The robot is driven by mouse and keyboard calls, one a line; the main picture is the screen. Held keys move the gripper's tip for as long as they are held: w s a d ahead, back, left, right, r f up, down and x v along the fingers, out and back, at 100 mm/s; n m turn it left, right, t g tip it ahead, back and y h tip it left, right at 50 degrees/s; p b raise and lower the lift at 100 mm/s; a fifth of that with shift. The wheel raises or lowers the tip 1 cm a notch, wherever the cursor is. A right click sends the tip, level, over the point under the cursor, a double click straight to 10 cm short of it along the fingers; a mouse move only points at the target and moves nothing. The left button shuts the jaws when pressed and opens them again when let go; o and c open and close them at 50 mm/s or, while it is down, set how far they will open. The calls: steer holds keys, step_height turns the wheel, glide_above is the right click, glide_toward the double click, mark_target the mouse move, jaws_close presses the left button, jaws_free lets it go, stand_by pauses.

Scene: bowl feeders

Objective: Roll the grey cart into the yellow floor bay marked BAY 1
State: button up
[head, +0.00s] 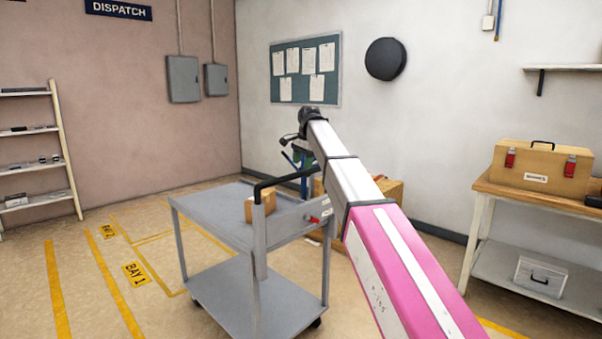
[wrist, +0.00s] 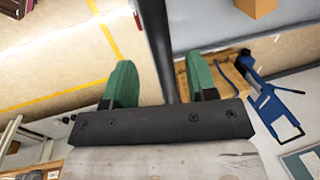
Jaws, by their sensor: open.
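The grey cart (head: 215,215) has two shelves, and a small cardboard box (head: 259,207) sits on its top shelf. Its black handle (head: 279,182) rises at the near right end. My gripper (head: 303,160) is at the handle's far end, partly hidden by the arm. In the wrist view the green fingers (wrist: 158,80) are apart, with the dark handle bar (wrist: 154,40) running between them; contact cannot be told. The BAY 1 label (head: 136,273) lies on the floor left of the cart, beside yellow lines. The cart hides part of that floor.
A BAY 2 label (head: 108,231) lies farther back. A wooden crate (head: 388,192) and a blue-framed object (wrist: 277,105) stand behind the handle. A workbench (head: 483,187) with a toolbox (head: 540,168) is at right, a shelf rack (head: 38,165) at left. Floor left of the cart is clear.

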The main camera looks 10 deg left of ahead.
steer(key=shift+w+a+f, duration=0.15)
steer(key=shift+a+f, duration=0.05)
steer(key=shift+f, duration=0.9)
steer(key=shift+w+a+f, duration=0.15)
steer(key=shift+f, duration=0.95)
